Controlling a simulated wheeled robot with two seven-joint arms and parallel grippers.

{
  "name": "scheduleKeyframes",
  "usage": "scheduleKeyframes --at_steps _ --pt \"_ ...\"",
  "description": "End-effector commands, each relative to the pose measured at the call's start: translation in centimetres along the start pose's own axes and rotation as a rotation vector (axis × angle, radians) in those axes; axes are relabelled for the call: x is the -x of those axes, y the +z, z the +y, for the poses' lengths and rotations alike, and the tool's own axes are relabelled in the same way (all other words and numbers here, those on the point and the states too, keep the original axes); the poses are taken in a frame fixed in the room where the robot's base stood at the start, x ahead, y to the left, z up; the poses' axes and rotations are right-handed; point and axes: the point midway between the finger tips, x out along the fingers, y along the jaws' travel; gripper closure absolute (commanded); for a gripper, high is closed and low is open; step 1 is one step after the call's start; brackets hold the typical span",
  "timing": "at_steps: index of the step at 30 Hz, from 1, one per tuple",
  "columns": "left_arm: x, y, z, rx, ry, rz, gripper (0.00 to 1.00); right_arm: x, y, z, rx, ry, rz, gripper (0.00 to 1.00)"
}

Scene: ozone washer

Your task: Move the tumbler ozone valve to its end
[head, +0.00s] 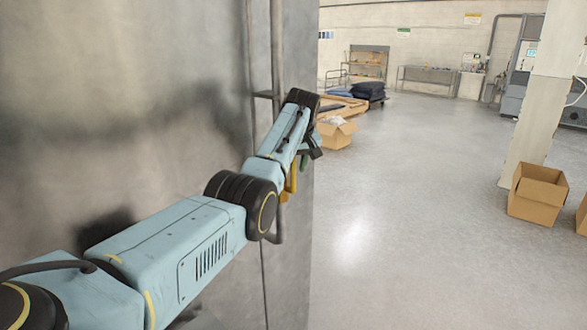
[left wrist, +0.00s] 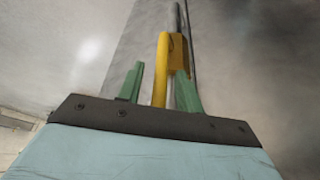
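The tumbler ozone valve has a yellow handle (head: 291,182) on a grey vertical pipe beside the big metal wall. In the head view it is partly hidden behind my left arm. In the left wrist view the yellow handle (left wrist: 162,70) stands upright, with a forked yellow part against the grey pipe. My left gripper (head: 307,157) is at the handle. In the left wrist view its two green fingers (left wrist: 160,70) stand apart, one on each side of the yellow handle. A gap shows between the left finger and the handle; contact on the right side cannot be told. My right gripper is not in view.
The grey metal wall (head: 120,100) fills the left side, close to my arm. The pipe (head: 277,50) runs up along it. Cardboard boxes stand on the floor, one behind the gripper (head: 335,134) and one at right (head: 538,195). The floor (head: 420,190) between is clear.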

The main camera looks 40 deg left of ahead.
Motion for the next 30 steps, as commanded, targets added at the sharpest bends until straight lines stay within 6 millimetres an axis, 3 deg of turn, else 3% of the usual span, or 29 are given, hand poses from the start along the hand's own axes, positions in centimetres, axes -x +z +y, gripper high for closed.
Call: scheduleKeyframes --at_steps 15,21,30 --pt "10.5 0.0 0.1 0.000 0.003 0.002 0.64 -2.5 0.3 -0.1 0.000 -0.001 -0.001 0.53" --pt "12.2 0.0 0.0 -0.001 0.001 0.001 0.64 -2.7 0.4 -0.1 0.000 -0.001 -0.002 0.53" --pt "12.3 0.0 0.0 -0.001 0.000 0.000 0.64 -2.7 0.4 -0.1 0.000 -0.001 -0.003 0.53"
